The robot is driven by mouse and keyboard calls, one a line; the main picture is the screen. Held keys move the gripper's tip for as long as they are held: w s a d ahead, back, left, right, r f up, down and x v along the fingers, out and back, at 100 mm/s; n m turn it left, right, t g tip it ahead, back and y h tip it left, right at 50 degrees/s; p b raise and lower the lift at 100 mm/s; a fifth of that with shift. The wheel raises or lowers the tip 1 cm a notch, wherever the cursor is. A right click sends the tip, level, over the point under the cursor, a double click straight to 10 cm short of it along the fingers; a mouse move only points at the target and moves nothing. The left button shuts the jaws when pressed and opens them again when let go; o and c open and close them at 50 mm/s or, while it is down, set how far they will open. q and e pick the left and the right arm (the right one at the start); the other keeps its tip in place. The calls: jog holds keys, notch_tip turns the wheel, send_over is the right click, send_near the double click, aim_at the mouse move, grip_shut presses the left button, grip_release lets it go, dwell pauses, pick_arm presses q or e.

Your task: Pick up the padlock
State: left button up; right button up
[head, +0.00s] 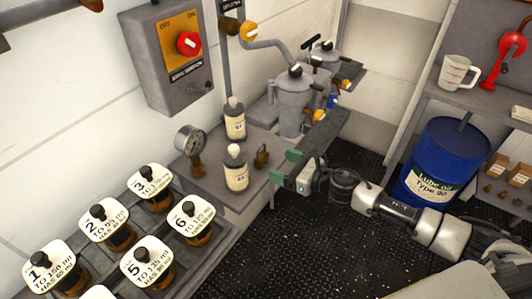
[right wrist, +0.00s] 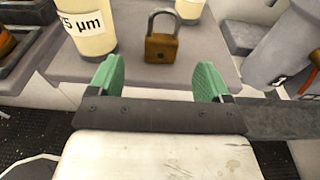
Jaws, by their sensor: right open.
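The padlock (head: 261,158) is small and brass-brown with a grey shackle. It stands upright on the grey bench top (head: 212,188), just right of a cream bottle. In the right wrist view the padlock (right wrist: 162,48) is ahead of my open fingers, roughly centred between them, with a gap before them. My right gripper (head: 283,166) has green fingertips, open and empty, pointing left toward the padlock beside the bench edge. It also shows in the right wrist view (right wrist: 158,76). My left gripper is not in view.
Two cream bottles (head: 236,172) and a pressure gauge (head: 189,142) stand near the padlock. Grey metal canisters (head: 293,98) stand behind. A rack of numbered jars (head: 150,230) is at the lower left. A blue oil drum (head: 440,160) stands right on the dark floor.

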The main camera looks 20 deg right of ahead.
aim_at(265, 158)
jog(key=shift+x, duration=0.8)
jog(key=shift+w+a, duration=0.2)
jog(key=shift+w, duration=0.15)
jog(key=p+x, duration=0.1)
jog(key=x, duration=0.4)
jog(key=shift+p, duration=0.3)
jog(key=shift+w+a+f, duration=0.1)
jog(key=shift+w+f, duration=0.1)
jog(key=shift+w, duration=0.05)
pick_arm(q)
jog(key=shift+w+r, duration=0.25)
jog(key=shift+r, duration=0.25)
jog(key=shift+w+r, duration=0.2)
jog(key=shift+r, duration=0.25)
pick_arm(e)
jog(key=shift+s, duration=0.1)
jog(key=shift+c, duration=0.3)
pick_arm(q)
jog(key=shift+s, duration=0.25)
pick_arm(e)
jog(key=c, duration=1)
